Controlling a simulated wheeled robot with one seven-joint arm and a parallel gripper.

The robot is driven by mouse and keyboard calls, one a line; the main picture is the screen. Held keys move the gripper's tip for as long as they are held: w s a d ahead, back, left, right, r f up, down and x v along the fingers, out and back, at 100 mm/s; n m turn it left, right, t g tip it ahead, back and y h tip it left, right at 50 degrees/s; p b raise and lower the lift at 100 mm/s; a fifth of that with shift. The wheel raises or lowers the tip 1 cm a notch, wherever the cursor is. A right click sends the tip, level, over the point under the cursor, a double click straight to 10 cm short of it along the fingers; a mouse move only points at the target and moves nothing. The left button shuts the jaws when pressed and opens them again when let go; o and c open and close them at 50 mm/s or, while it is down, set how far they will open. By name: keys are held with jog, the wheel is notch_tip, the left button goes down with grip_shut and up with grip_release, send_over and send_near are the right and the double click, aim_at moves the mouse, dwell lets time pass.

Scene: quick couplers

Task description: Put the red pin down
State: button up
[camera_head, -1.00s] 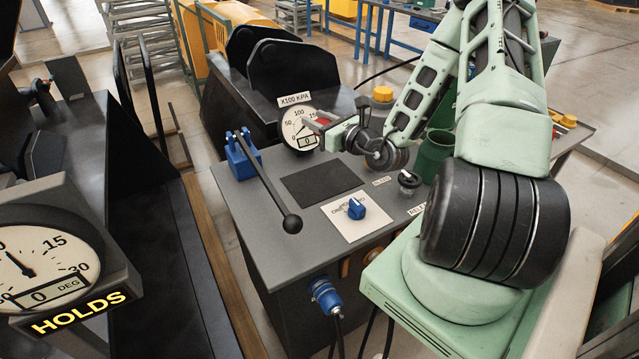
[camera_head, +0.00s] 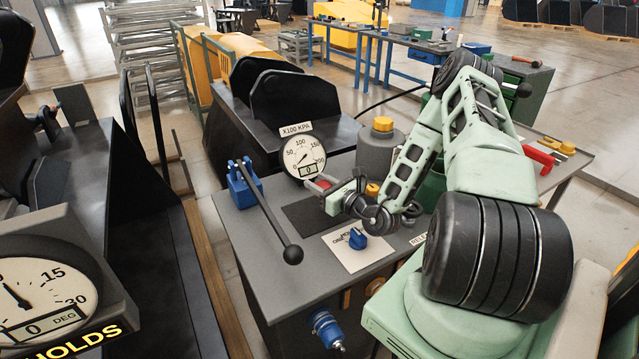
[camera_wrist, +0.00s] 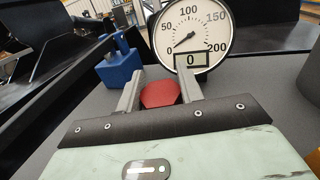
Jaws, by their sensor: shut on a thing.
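My gripper (camera_head: 322,185) is shut on the red pin. In the wrist view the red pin (camera_wrist: 160,94) shows as a red block between the two grey fingers; its lower part is hidden. In the head view the red pin (camera_head: 323,184) is a small red patch at the fingertips. The gripper is low over the dark mat (camera_head: 300,216) on the grey bench, near the mat's far edge. I cannot tell whether the pin touches the bench.
A round pressure gauge (camera_head: 304,157) reading 0 stands just behind the gripper. A blue block (camera_head: 243,184) with a long black lever (camera_head: 268,213) is at the left. A blue knob (camera_head: 357,239) on a white plate is in front. A grey can with a yellow cap (camera_head: 382,124) stands behind.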

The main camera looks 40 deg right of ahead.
jog(key=shift+f, duration=0.1)
jog(key=o, duration=1.1)
